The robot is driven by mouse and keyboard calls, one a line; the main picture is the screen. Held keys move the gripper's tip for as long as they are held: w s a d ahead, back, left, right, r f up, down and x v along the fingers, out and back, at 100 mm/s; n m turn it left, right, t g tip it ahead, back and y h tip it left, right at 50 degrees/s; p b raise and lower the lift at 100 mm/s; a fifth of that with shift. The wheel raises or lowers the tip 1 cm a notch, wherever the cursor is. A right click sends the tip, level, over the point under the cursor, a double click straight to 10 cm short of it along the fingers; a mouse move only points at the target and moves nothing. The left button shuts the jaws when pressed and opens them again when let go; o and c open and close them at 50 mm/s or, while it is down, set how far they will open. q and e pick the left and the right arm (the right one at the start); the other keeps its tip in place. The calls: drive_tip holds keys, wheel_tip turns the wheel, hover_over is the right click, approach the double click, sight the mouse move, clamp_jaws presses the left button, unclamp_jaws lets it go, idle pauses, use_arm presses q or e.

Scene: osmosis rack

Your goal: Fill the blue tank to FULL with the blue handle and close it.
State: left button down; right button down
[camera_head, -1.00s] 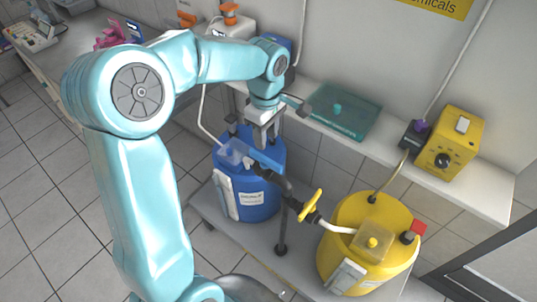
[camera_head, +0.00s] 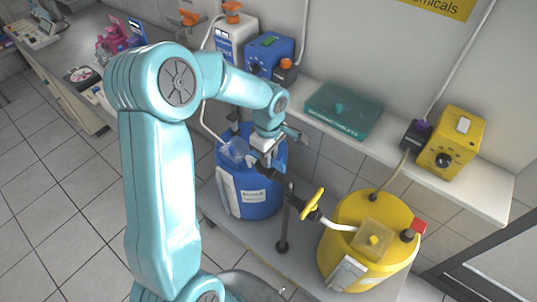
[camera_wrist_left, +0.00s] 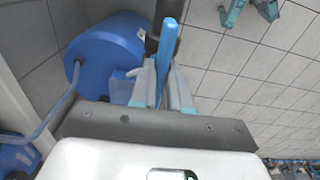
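The blue tank (camera_head: 247,190) stands on a low grey bench below the shelf in the head view, with a clear box (camera_head: 236,151) on its top. A dark pipe with a white spout reaches to that box. My left gripper (camera_head: 266,158) is at this pipe, above the tank's right side. In the left wrist view the blue handle (camera_wrist_left: 167,50) lies between the fingers of my left gripper (camera_wrist_left: 165,88), which appear shut on it. The blue tank (camera_wrist_left: 105,55) shows to the left there. In the head view the gripper and wrist mostly hide the handle. The liquid level cannot be read.
A yellow tank (camera_head: 345,240) with a yellow handle (camera_head: 314,201) on the same pipe stands to the right. The shelf behind holds a blue pump (camera_head: 270,57), a teal box (camera_head: 343,110) and a yellow pump (camera_head: 451,143). Tiled floor is free at the left.

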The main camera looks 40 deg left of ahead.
use_arm(q)
drive_tip(key=shift+f, duration=0.15)
drive_tip(key=shift+s+f+m+b, duration=0.1)
drive_tip(key=shift+m+b, duration=0.4)
drive_tip(key=shift+m, duration=0.1)
drive_tip(key=shift+m+b, duration=0.7)
drive_tip(key=shift+m, duration=0.5)
drive_tip(key=m+b, duration=0.1)
drive_tip(key=m, duration=0.1)
drive_tip(key=shift+m, duration=0.4)
drive_tip(key=m+b, duration=0.1)
drive_tip(key=m, duration=0.2)
drive_tip(key=shift+m, duration=0.3)
drive_tip(key=m, duration=0.4)
drive_tip(key=shift+m+b, duration=0.3)
drive_tip(key=shift+b, duration=0.05)
drive_tip(key=m, duration=0.4)
drive_tip(key=shift+s+m, duration=0.1)
drive_tip(key=shift+m, duration=0.2)
